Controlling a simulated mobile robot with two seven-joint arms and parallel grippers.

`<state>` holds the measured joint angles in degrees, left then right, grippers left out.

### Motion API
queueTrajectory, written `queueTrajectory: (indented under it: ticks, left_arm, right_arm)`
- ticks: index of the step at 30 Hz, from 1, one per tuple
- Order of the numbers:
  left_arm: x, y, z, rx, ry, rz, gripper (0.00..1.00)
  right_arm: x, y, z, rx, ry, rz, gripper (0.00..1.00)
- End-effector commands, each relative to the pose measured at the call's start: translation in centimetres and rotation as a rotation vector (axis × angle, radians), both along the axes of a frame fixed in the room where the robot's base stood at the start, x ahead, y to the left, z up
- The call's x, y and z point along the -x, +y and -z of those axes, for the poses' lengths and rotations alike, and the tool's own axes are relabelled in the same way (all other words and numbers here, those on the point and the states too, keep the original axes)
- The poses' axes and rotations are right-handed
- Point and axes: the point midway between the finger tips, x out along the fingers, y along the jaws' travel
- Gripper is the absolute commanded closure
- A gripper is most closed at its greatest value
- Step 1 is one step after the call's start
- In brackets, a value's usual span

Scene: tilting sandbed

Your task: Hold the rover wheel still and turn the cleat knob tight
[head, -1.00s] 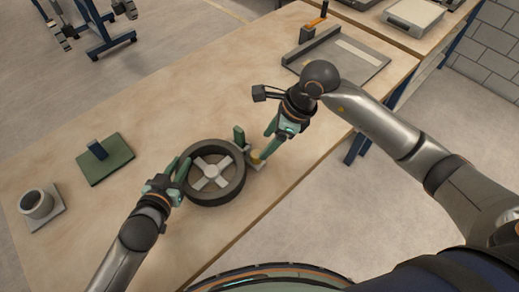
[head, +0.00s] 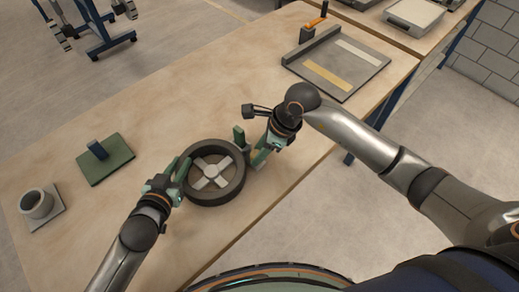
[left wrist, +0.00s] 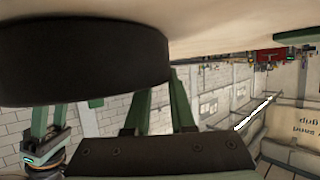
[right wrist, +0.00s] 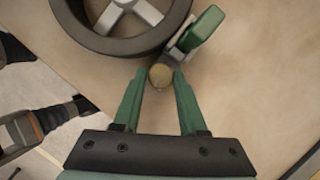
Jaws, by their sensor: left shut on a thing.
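The rover wheel (head: 233,187), a dark ring with pale spokes, lies flat on the wooden bench. My left gripper (head: 181,171) is shut on the left side of its rim. In the left wrist view the dark wheel (left wrist: 80,60) fills the upper left. The cleat knob (right wrist: 161,76), small, round and tan, sits beside the wheel's rim next to a green block (right wrist: 203,27). My right gripper (right wrist: 160,80) is open, with its fingertips on either side of the knob and narrow gaps showing. In the head view the right gripper (head: 255,160) hides the knob.
A green plate with a dark block (head: 105,165) and a grey cup on a square base (head: 38,206) lie to the left. A grey tray with two strips (head: 340,60) stands at the back right. The bench's front edge is close to the wheel. Bench behind the wheel is clear.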

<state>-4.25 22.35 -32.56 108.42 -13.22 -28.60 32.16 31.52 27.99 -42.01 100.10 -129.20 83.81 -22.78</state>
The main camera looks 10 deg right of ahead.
Motion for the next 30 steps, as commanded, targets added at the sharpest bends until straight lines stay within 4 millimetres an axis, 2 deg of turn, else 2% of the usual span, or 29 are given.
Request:
queueTrajectory:
  ticks: [1, 10, 23, 30]
  left_arm:
    - [-0.03, 0.01, -0.06, 0.001, -0.001, 0.0, 1.0]
    - [-0.04, 0.01, -0.05, 0.001, -0.001, 0.0, 1.0]
    - [-0.04, 0.02, -0.04, 0.002, 0.0, -0.002, 1.0]
    - [-0.03, 0.01, -0.04, 0.001, -0.001, 0.0, 1.0]
  right_arm:
    - [0.01, 0.01, -0.02, 0.0, 0.001, 0.0, 0.67]
    - [0.05, 0.03, -0.03, -0.001, 0.002, -0.001, 1.0]
    - [0.12, 0.05, 0.01, 0.001, 0.002, 0.03, 1.0]
    - [0.25, 0.13, 0.01, 0.001, 0.002, 0.157, 1.0]
